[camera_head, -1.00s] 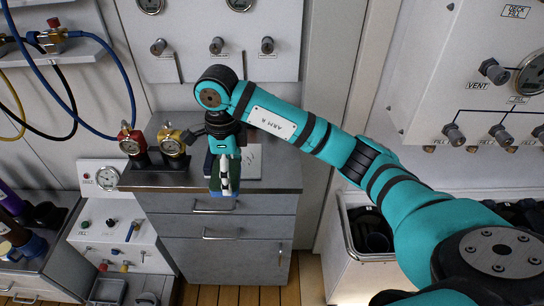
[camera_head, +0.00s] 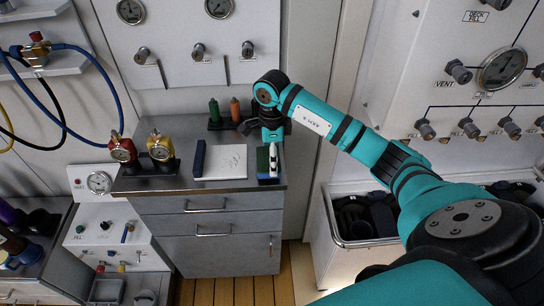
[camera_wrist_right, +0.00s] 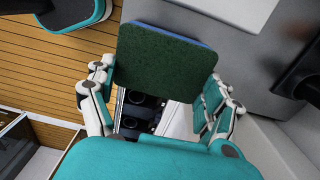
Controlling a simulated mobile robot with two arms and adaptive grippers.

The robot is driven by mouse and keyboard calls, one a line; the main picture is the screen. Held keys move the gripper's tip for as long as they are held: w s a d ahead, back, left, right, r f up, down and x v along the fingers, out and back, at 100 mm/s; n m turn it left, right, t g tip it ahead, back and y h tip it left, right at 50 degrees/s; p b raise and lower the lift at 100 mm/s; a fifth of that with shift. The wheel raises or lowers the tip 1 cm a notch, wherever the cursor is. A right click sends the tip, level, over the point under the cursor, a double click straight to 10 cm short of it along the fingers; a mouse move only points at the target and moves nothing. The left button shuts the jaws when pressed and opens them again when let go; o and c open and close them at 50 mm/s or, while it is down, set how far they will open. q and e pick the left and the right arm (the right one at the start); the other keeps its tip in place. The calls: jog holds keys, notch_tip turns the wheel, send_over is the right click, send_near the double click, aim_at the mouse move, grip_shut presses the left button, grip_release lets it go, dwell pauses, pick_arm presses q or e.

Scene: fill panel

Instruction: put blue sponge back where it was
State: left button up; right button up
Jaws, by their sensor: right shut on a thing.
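The blue sponge (camera_head: 263,163) has a dark green scouring face and a blue edge. In the head view it shows at the right end of the cabinet top, just right of the white pad. My right gripper (camera_head: 273,160) is shut on it, with white fingers in front of its right part. In the right wrist view the green face of the sponge (camera_wrist_right: 163,62) is upright between the fingers of my right gripper (camera_wrist_right: 165,95). I cannot tell whether the sponge touches the cabinet top. My left gripper is in no view.
The grey cabinet top (camera_head: 190,184) carries a white pad (camera_head: 221,161), a dark blue block (camera_head: 199,158), a green bottle (camera_head: 214,110), an orange bottle (camera_head: 235,108), a red regulator (camera_head: 122,150) and a gold regulator (camera_head: 160,147). An open bin (camera_head: 365,242) stands to the right.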

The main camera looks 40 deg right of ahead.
jog(key=shift+a+f, duration=0.1)
jog(key=shift+f, duration=0.7)
jog(key=o, duration=0.9)
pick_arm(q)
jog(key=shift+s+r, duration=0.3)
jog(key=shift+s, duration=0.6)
pick_arm(e)
jog(key=shift+r, duration=0.45)
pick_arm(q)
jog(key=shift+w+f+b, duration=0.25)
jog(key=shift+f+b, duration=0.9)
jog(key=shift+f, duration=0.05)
pick_arm(e)
notch_tip(320, 180, up, 11)
jog(key=shift+w+r, duration=0.1)
